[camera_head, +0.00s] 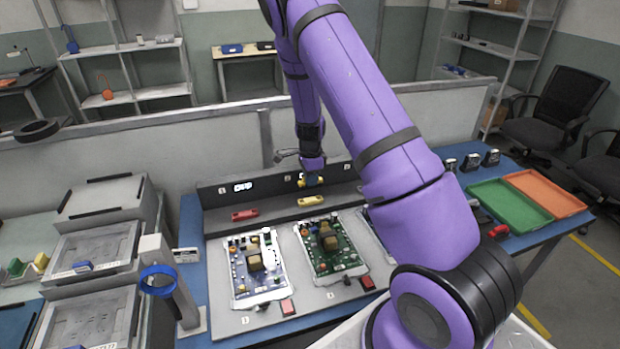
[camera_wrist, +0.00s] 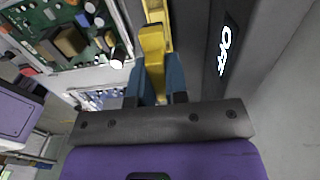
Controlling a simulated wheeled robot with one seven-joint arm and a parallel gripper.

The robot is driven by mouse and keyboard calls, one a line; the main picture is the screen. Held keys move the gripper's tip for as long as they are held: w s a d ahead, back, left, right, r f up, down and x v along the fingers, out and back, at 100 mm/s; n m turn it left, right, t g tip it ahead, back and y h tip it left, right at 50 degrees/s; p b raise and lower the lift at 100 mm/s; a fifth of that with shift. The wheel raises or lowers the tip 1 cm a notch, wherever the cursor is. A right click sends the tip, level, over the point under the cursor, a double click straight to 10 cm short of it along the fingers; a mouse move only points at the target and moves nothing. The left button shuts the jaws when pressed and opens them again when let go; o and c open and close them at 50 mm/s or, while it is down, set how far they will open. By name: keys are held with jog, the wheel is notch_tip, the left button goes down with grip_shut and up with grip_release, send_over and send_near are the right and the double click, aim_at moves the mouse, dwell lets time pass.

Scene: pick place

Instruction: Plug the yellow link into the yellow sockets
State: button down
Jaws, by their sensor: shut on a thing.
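My gripper (camera_head: 313,180) is at the grey test bench's rear panel. In the wrist view its blue fingers (camera_wrist: 156,82) are shut on the yellow link (camera_wrist: 151,48). The link also shows as a small yellow piece in the head view (camera_head: 302,182). The yellow socket block (camera_head: 310,201) lies on the ledge just below it. In the wrist view a yellow strip of the sockets (camera_wrist: 157,12) shows beyond the link. The link looks close above the sockets; contact cannot be told. The link's pins are hidden.
A red socket block (camera_head: 244,214) is to the left on the ledge. Circuit boards, one blue (camera_head: 245,283) and one green (camera_head: 345,262), lie in front. A lit display (camera_head: 243,187) is on the panel. Green (camera_head: 508,212) and orange (camera_head: 548,196) trays are at right.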

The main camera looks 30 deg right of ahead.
aim_at(310, 199)
jog(key=shift+f, duration=2.55)
jog(key=shift+f, duration=0.85)
dwell(0.9)
jog(key=shift+c, duration=2.1)
grip_release()
jog(key=shift+r, duration=0.1)
jog(key=shift+r, duration=3.4)
jog(key=shift+a+r, duration=0.1)
